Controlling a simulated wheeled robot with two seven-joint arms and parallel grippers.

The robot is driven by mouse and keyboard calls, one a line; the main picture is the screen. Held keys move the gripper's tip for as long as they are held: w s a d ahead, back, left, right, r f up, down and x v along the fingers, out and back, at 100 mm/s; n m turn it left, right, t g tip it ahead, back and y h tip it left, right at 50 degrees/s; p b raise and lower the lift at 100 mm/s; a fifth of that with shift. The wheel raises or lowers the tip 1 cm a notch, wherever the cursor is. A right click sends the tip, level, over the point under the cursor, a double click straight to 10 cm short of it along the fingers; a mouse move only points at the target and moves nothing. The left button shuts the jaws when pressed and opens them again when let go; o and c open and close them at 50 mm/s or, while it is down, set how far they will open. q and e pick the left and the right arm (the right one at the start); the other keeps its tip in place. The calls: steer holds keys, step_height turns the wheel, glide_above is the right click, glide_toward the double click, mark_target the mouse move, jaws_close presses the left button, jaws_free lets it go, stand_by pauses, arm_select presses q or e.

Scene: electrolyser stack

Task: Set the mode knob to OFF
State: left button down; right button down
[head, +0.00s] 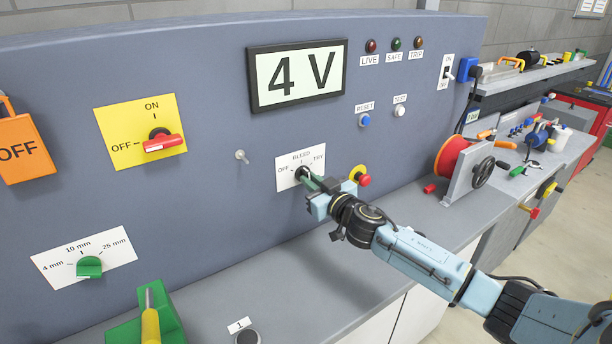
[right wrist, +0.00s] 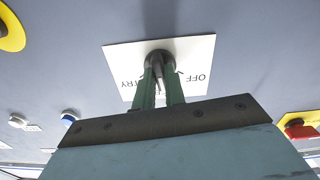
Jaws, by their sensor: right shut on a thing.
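The mode knob (head: 301,171) is a small dark knob on a white plate (head: 287,180) marked OFF, BLEED and TRY, on the grey panel. In the right wrist view the knob (right wrist: 158,57) sits between my two green fingertips, and the plate appears upside down with OFF and TRY readable. My right gripper (head: 311,178) is shut on the knob and reaches it from the lower right. My left gripper is out of view.
A red and yellow button (head: 362,179) is close right of the gripper. A yellow plate with a red handle (head: 163,143) and a green knob (head: 89,267) are further left. The display (head: 297,75) reads 4 V.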

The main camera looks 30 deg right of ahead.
steer(key=n, duration=0.3)
steer(key=shift+n+p, duration=0.4)
steer(key=shift+n, duration=1.9)
steer(key=n, duration=0.2)
steer(key=shift+n, duration=0.3)
steer(key=c, duration=1.8)
jaws_free()
steer(key=shift+c, duration=0.2)
steer(key=o, duration=0.5)
